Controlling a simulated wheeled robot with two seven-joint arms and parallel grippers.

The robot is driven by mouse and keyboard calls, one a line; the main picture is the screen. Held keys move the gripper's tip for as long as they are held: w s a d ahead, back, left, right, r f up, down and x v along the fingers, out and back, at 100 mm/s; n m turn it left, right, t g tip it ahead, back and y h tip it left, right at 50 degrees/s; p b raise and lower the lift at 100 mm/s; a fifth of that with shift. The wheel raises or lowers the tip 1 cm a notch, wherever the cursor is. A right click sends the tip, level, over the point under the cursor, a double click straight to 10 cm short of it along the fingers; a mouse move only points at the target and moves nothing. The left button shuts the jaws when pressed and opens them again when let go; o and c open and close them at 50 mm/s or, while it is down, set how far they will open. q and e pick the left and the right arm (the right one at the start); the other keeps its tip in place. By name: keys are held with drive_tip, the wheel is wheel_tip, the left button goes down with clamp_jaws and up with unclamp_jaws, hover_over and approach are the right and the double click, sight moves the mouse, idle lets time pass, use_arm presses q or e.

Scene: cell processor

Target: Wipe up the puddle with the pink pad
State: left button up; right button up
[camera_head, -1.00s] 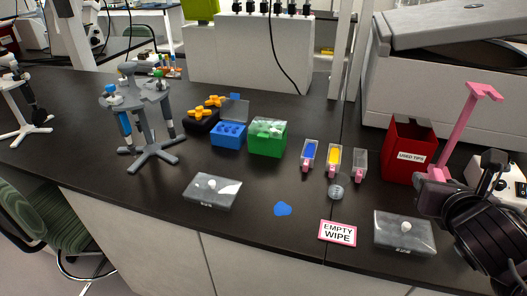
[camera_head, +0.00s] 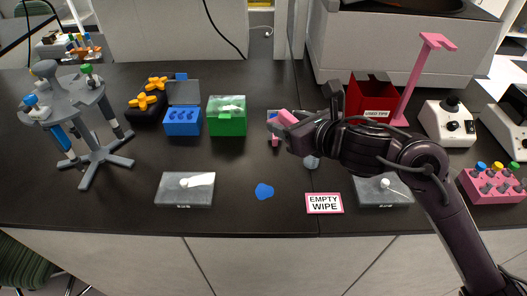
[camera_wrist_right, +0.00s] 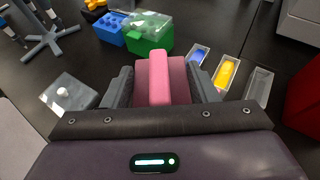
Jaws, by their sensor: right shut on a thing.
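The blue puddle (camera_head: 264,191) lies flat on the black bench, near its front edge, in the head view. My right gripper (camera_head: 294,122) is shut on the pink pad (camera_head: 284,117) and holds it above the bench, farther back than the puddle and a little to its right. In the right wrist view the pink pad (camera_wrist_right: 158,80) stands between the two dark fingers. The puddle does not show there. My left gripper is not in view.
A clear-lidded box (camera_head: 185,198) is left of the puddle, and an "EMPTY WIPE" card (camera_head: 324,209) is right of it. Behind are a green box (camera_head: 227,124), a blue rack (camera_head: 182,128) and a red used-tips bin (camera_head: 366,92). Small troughs (camera_wrist_right: 228,72) lie near my gripper.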

drive_tip(key=s+a+f+n+g+y, duration=0.1)
drive_tip(key=f, duration=0.2)
drive_tip(key=s+a+f+n+g+y, duration=0.1)
drive_tip(key=s+a+f+n, duration=0.1)
drive_tip(key=f, duration=0.1)
drive_tip(key=s+a+f+n+g+y, duration=0.2)
drive_tip(key=f, duration=0.1)
drive_tip(key=shift+s+a+f, duration=0.1)
drive_tip(key=shift+a+f, duration=0.1)
drive_tip(key=shift+f, duration=0.85)
drive_tip(key=shift+r, duration=0.1)
